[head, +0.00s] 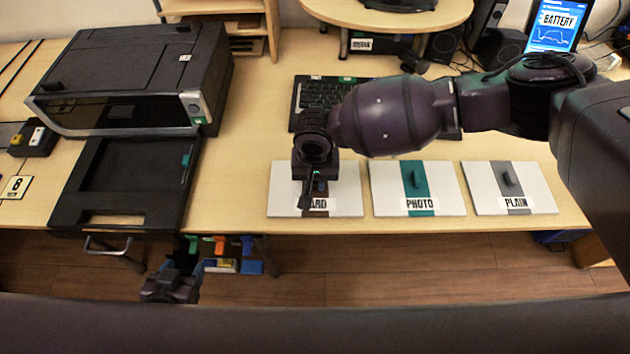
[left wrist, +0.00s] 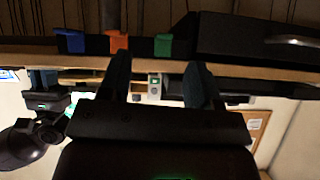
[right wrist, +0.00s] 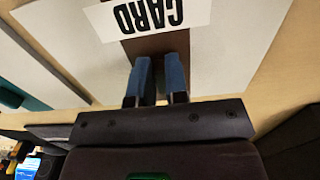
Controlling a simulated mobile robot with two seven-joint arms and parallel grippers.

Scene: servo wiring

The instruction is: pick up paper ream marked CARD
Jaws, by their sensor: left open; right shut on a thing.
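The CARD paper ream (head: 347,192) is a flat white pack with a brown band and a CARD label, at the left of a row of reams on the desk. In the right wrist view the ream (right wrist: 225,55) fills most of the picture. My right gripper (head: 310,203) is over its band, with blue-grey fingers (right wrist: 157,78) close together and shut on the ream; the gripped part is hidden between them. I cannot tell whether it is off the desk. My left gripper (head: 187,258) is below the desk's front edge, open and empty (left wrist: 157,82).
The PHOTO ream (head: 390,190) and PLAIN ream (head: 540,195) lie to the right. A keyboard (head: 310,95) is behind, and a black printer (head: 130,70) with its tray out (head: 130,185) stands left. Coloured clips (left wrist: 117,42) are near my left gripper.

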